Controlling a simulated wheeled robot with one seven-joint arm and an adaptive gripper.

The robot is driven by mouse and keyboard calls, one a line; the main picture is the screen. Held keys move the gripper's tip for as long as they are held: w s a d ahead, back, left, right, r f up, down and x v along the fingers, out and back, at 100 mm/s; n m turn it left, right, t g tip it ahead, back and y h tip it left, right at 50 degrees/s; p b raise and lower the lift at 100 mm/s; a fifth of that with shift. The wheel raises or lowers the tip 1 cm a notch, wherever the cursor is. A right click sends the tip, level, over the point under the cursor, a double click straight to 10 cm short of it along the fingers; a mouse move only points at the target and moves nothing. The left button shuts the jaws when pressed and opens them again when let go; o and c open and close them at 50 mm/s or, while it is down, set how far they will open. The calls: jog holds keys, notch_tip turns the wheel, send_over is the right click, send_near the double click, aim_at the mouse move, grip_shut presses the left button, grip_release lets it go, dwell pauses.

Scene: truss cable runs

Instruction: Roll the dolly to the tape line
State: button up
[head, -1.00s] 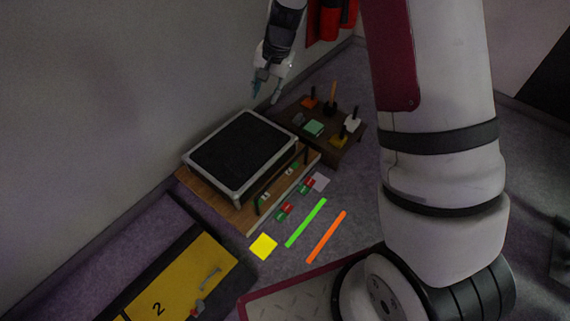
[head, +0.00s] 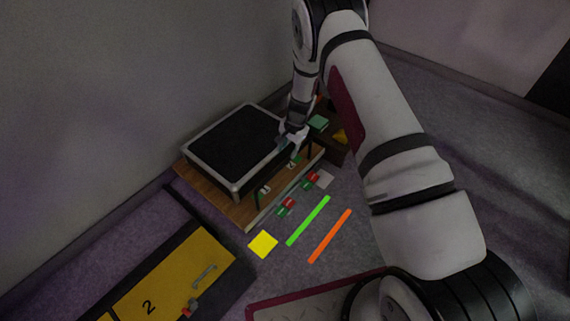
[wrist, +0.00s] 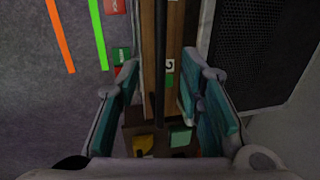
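The dolly (head: 246,216) is a low wooden platform by the wall, carrying a grey-framed case with a black top (head: 235,146). A dark bar runs along its near side; in the wrist view the bar (wrist: 160,62) stands between my fingers. My gripper (head: 291,137) is over the dolly's far right end. In the wrist view my gripper (wrist: 163,98) is open, its teal pads on either side of the bar; contact cannot be told. A green tape strip (head: 308,220) and an orange one (head: 330,236) lie on the floor to the dolly's right.
A yellow square (head: 263,244) lies on the floor near the dolly's front corner. A yellow-fronted cabinet marked 2 (head: 172,278) stands at lower left. A dark low table with small items (head: 340,137) is beyond the dolly.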

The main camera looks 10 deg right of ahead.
aim_at(284, 163)
jog(key=f+b, duration=0.1)
jog(key=f, duration=0.2)
jog(key=w+f, duration=0.1)
jog(key=f, duration=0.1)
jog(key=a+f+b, duration=0.1)
jog(key=f, duration=0.2)
jog(key=shift+w+f+b, duration=0.2)
jog(key=shift+f+b, duration=0.15)
jog(key=shift+c, duration=0.4)
grip_shut()
